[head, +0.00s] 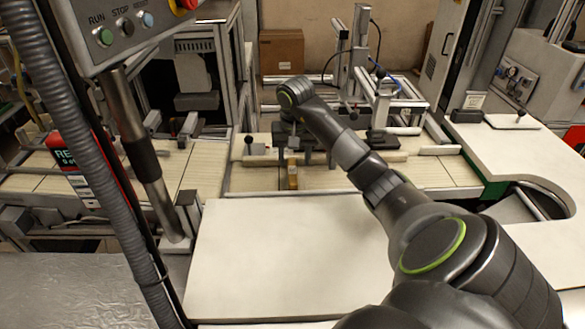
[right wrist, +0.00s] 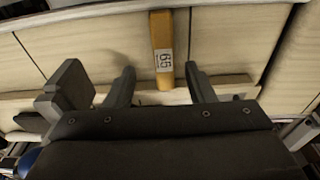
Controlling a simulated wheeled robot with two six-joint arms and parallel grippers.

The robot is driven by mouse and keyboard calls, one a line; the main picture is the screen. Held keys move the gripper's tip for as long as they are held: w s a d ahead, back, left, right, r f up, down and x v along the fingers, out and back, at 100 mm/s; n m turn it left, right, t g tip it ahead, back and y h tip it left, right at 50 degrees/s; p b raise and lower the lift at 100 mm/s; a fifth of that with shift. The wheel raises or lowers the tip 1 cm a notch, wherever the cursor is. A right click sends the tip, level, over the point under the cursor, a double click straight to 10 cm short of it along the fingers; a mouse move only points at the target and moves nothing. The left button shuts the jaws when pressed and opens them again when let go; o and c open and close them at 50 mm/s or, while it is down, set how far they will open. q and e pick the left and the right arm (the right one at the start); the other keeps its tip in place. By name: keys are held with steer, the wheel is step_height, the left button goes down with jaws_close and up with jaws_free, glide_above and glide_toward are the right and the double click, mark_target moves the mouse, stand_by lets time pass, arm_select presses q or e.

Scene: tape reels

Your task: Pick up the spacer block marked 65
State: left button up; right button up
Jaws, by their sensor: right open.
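The spacer block (right wrist: 162,45) is a yellow-orange bar with a white label reading 65 in the right wrist view. It lies on the pale slatted surface, its near end between the two fingers of my right gripper (right wrist: 160,72). The fingers are spread, with a gap on each side of the block. In the head view the block (head: 293,180) shows as a small yellow piece just below my right gripper (head: 292,160), which partly hides it. Whether the fingertips are at the block's height is hard to tell. My left gripper is not in view.
A long pale bar (head: 350,158) runs across the slatted surface by the block. A metal fixture (head: 390,95) stands behind. A bare pale table (head: 280,250) fills the front. A control box (head: 128,30) on a post and a red device (head: 75,157) are at left.

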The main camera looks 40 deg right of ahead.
mark_target(293, 170)
steer(key=shift+w+f+b, duration=0.1)
steer(key=shift+f+b, duration=0.3)
steer(key=shift+f, duration=0.2)
steer(key=f, duration=0.1)
steer(key=f+p, duration=0.1)
steer(key=f, duration=0.1)
steer(key=shift+w, duration=0.35)
steer(key=shift+f, duration=0.3)
jaws_close()
steer(key=shift+r, duration=0.15)
